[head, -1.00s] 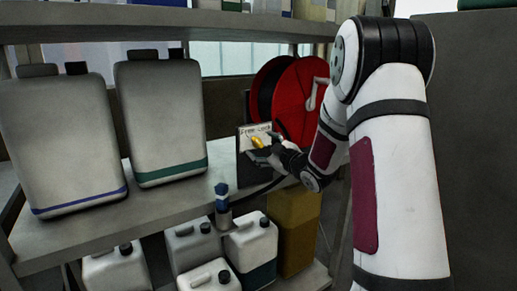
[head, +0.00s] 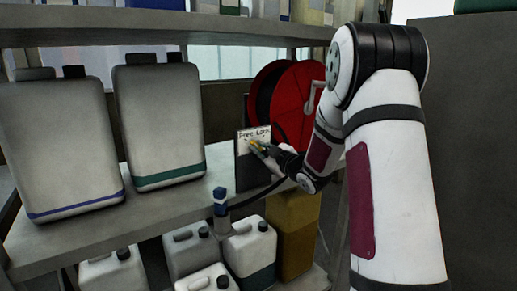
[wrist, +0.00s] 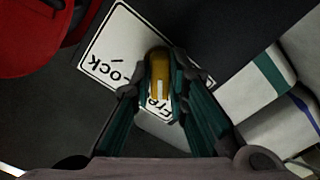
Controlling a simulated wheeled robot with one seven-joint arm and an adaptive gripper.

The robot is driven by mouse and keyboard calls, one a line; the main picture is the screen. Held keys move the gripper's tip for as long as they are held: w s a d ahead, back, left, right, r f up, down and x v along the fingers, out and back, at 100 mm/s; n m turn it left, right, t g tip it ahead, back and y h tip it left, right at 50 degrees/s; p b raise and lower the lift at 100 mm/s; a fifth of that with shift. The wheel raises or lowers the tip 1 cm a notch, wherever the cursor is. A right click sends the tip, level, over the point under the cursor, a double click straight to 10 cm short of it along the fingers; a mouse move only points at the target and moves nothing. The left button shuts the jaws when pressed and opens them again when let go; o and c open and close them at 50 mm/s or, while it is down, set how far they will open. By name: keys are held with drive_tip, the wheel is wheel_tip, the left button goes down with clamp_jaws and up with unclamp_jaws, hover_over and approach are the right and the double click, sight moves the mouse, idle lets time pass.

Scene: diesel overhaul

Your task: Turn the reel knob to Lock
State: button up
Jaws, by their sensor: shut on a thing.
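The reel knob (wrist: 158,79) is yellow with a white mark on it. In the wrist view the mark is on the side toward the word "Free". The knob stands in front of a white label plate (head: 246,134) reading "Free" on the left and "Lock" on the right in the head view; the plate appears turned in the wrist view (wrist: 110,62). My gripper (wrist: 159,92) is shut on the knob, one finger on each side. In the head view my gripper (head: 263,149) partly covers the knob and the plate's lower part. The red hose reel (head: 296,92) is just behind.
Two large grey jugs (head: 67,145) (head: 158,120) stand on the shelf (head: 150,215) to the left. A blue-topped nozzle (head: 220,198) is at the shelf's front edge. Smaller white jugs (head: 250,245) and a tan container (head: 296,225) are below. Another shelf (head: 200,25) runs above.

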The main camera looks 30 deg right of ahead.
drive_tip(key=m+p, duration=0.3)
drive_tip(key=shift+s+r+m, duration=0.15)
drive_tip(key=shift+s+m, duration=0.05)
drive_tip(key=shift+m, duration=0.1)
drive_tip(key=m+p, duration=0.3)
drive_tip(key=m, duration=0.1)
drive_tip(key=shift+d+m, duration=0.15)
drive_tip(key=shift+m, duration=0.15)
drive_tip(key=m+p, duration=0.2)
drive_tip(key=m, duration=0.2)
drive_tip(key=shift+d+p, duration=0.1)
drive_tip(key=shift+p, duration=0.3)
drive_tip(key=m+p, duration=0.1)
drive_tip(key=m, duration=0.2)
drive_tip(key=shift+w+f+m, duration=0.15)
drive_tip(key=shift+f+m, duration=0.05)
drive_tip(key=shift+m, duration=0.2)
drive_tip(key=o, duration=1.6)
drive_tip(key=shift+c, duration=0.2)
